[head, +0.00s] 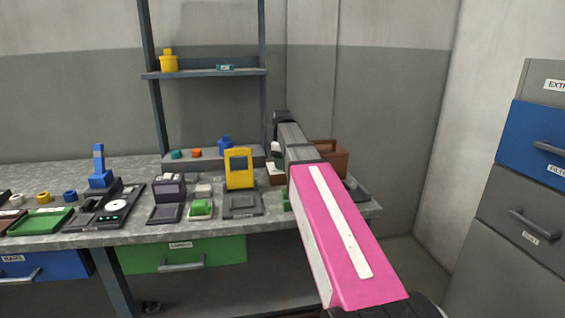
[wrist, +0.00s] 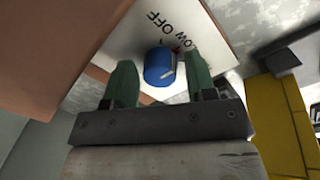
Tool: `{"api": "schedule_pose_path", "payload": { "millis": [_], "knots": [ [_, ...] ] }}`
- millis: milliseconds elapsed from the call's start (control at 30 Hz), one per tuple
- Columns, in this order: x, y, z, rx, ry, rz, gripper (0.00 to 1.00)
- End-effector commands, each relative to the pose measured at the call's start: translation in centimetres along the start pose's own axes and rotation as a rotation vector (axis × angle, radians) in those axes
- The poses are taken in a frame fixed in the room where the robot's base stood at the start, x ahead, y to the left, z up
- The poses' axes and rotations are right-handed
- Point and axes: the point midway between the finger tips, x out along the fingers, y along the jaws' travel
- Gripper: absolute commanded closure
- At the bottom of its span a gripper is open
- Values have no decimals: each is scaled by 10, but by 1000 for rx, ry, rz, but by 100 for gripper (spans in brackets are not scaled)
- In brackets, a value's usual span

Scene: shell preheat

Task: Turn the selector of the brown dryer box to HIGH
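The brown dryer box (head: 332,158) stands at the right end of the bench, partly hidden behind my arm in the head view. In the wrist view its brown side (wrist: 50,55) fills the left, beside a white panel (wrist: 122,45) with dark lettering that reads LOW and OFF. A blue selector knob (wrist: 160,68) with a pale mark sits on this panel. My gripper (wrist: 160,62) is open, its two green fingers on either side of the knob with a gap showing at each side. The HIGH marking is not visible.
A yellow frame device (head: 240,168) stands left of my arm on the bench (head: 135,232); yellow also shows at the right of the wrist view (wrist: 280,120). A shelf (head: 205,73) is above, and a drawer cabinet (head: 510,220) stands at right.

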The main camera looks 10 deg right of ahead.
Motion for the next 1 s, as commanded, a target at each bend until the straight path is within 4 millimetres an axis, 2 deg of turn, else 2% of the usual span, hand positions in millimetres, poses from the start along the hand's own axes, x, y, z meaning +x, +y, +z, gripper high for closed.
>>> {"api": "schedule_pose_path", "payload": {
  "millis": [33,100,567,1000],
  "knots": [
    [0,0,0,0,0,0,66],
    [0,0,0,0,0,0,89],
    [0,0,0,77,-4,0,89],
    [0,0,-1,422,-22,0,89]
  ]
}}
